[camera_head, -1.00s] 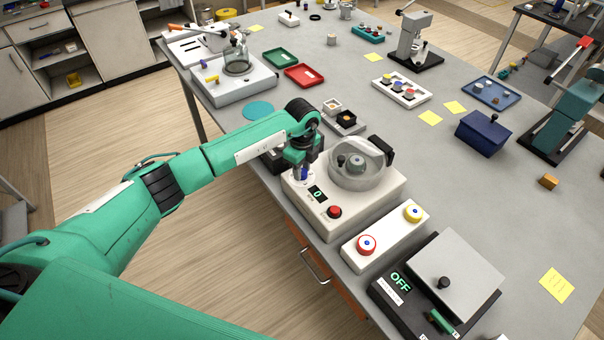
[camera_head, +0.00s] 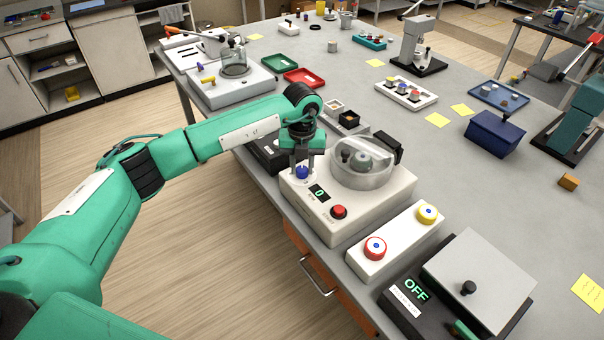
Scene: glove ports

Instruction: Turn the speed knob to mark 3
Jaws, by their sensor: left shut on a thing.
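The speed knob (camera_head: 302,172) is blue and sits at the left corner of a white centrifuge-like machine (camera_head: 372,208). My left gripper (camera_head: 302,167) points down over the knob, with its fingers at the knob's sides, shut on it. The knob's mark and most of its scale are too small or covered to read. The machine's small display (camera_head: 319,193) shows a green 0. A red button (camera_head: 339,212) is in front of the display. A clear round bowl (camera_head: 362,162) with a grey rotor sits on top. My right gripper is not in view.
A white box with red and yellow buttons (camera_head: 398,243) stands right of the machine. Beyond it is a dark device reading OFF (camera_head: 416,289). A black box (camera_head: 268,152) stands close behind my left gripper. The table's right middle is mostly clear.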

